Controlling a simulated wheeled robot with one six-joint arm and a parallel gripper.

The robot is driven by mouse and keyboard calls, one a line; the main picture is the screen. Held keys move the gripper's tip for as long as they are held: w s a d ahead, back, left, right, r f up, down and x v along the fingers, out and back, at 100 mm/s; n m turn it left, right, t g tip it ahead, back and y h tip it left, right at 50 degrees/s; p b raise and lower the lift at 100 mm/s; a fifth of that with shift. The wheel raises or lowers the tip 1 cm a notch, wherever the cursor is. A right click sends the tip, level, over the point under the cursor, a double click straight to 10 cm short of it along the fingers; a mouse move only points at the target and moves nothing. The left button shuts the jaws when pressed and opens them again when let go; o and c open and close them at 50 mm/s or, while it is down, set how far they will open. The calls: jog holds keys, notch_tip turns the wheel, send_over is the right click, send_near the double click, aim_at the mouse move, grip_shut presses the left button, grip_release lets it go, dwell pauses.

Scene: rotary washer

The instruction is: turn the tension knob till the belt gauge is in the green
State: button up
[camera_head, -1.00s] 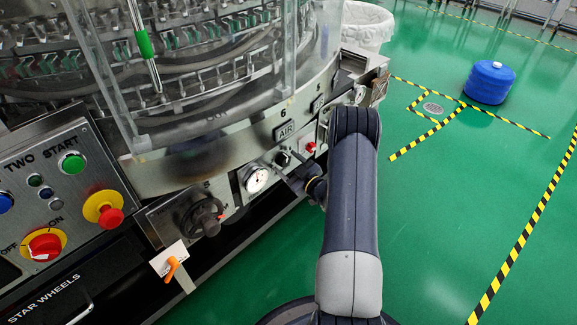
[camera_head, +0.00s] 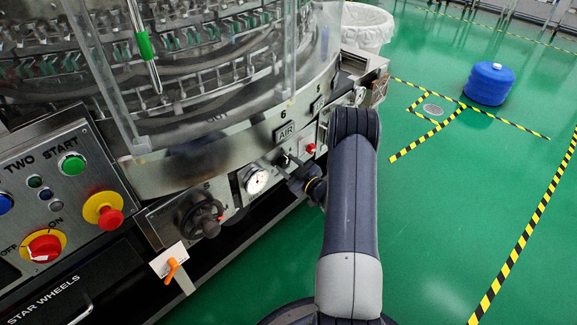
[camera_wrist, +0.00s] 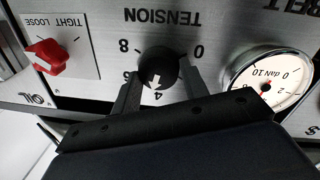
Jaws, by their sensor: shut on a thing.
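The round black tension knob (camera_wrist: 158,62) sits mid-picture in the wrist view, on a silver panel lettered TENSION. The lettering appears upside down, and the knob's white arrow points toward the bottom of the picture. My gripper (camera_wrist: 158,78) has one finger on each side of the knob and is shut on it. The white belt gauge (camera_wrist: 266,84) is right of the knob, with a red needle; I cannot make out a green band. In the head view the gauge (camera_head: 255,180) is left of my gripper (camera_head: 288,163), which partly hides the knob.
A red TIGHT/LOOSE knob (camera_wrist: 46,57) is left of the tension knob in the wrist view. A black handwheel (camera_head: 203,215) and an orange-handled lever (camera_head: 172,268) are left of the gauge in the head view.

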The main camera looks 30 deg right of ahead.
jog(key=m, duration=0.4)
dwell(0.4)
jog(key=o, duration=1)
jog(key=p+v, duration=0.1)
jog(key=v, duration=0.4)
jog(key=p+v, duration=0.1)
jog(key=v, duration=0.4)
jog(key=shift+s+d+r, duration=0.15)
jog(key=shift+s+r, duration=0.1)
jog(key=shift+s, duration=0.1)
jog(key=shift+w, duration=0.1)
